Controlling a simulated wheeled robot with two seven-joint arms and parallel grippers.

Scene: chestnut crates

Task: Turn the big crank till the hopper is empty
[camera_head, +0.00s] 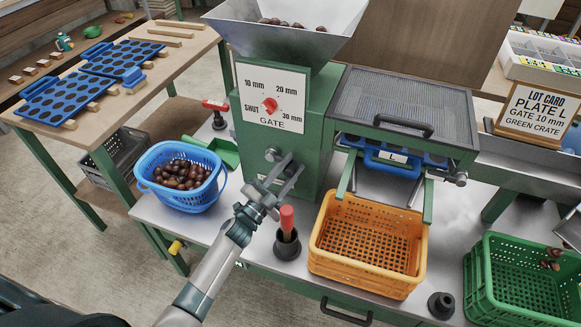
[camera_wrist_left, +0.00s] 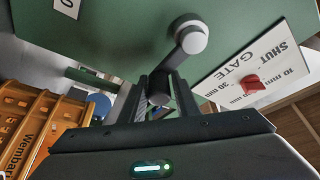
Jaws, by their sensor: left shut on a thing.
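The steel hopper (camera_head: 235,28) on top of the green machine holds several chestnuts (camera_head: 290,22) at its bottom. The big crank (camera_head: 272,155) is on the machine's front below the gate dial; its hub shows in the wrist view (camera_wrist_left: 187,25). My left gripper (camera_head: 276,192) is shut on the crank's handle, which is mostly hidden between the fingers (camera_wrist_left: 160,90). The red gate knob (camera_head: 270,105) is on the dial; I cannot tell its exact setting. A few brown chestnuts (camera_head: 550,262) show over the green crate (camera_head: 500,306). My right gripper is not in view.
A red-handled tool (camera_head: 287,218) stands in a black holder close to my left gripper. An orange crate (camera_head: 365,280) is right of it. A blue basket (camera_head: 190,207) of chestnuts stands left. The lot card (camera_head: 540,110) reads plate L, gate 10 mm, green crate.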

